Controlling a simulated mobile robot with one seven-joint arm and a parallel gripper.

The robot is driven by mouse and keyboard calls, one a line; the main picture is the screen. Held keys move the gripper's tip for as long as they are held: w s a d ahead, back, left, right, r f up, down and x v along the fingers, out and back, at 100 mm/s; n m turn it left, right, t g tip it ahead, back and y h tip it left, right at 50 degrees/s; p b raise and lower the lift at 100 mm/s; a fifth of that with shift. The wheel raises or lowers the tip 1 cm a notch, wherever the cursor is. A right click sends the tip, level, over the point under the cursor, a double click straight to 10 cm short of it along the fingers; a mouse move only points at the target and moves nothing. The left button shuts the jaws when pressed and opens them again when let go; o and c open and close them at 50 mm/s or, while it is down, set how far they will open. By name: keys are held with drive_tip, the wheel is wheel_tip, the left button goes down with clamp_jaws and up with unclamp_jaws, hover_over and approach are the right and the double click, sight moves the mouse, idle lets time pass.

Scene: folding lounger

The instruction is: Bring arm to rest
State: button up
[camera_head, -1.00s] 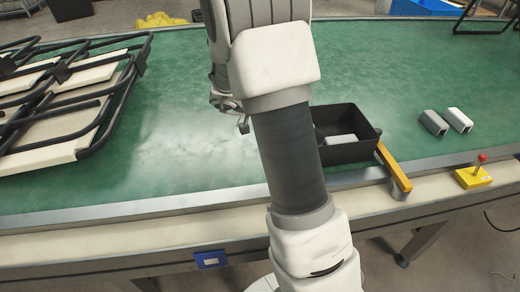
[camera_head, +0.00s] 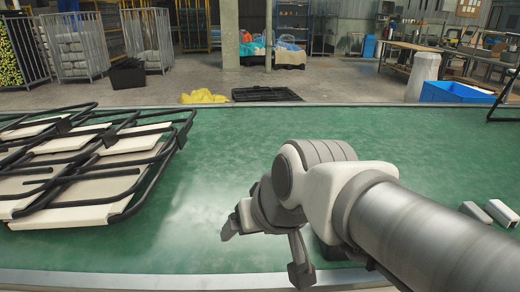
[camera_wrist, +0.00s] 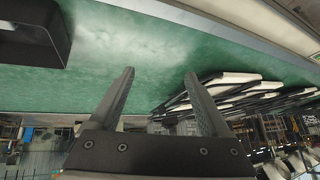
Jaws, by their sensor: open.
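My gripper (camera_head: 264,250) is raised above the green table, with my arm coming in from the lower right in the head view. In the wrist view my gripper (camera_wrist: 160,74) has its two fingers apart, with nothing between them. The folding lounger (camera_head: 78,208), with a black tube frame and cream panels, lies on the table at the left, apart from my gripper. It also shows in the wrist view at the right (camera_wrist: 228,90).
The green table (camera_head: 225,140) is clear between lounger and arm. A black bin (camera_wrist: 32,30) is near my gripper; my arm mostly hides it in the head view. Grey blocks (camera_head: 476,212) lie at the right. A blue crate (camera_head: 455,92) is beyond the table.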

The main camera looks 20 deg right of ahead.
drive_tip(key=shift+n+g+h, duration=0.3)
drive_tip(key=shift+g+h, duration=0.3)
drive_tip(key=s, duration=0.1)
drive_tip(key=s+d+f, duration=0.1)
drive_tip(key=s, duration=0.1)
drive_tip(key=s+d, duration=0.1)
drive_tip(key=s, duration=0.1)
drive_tip(key=shift+f, duration=0.25)
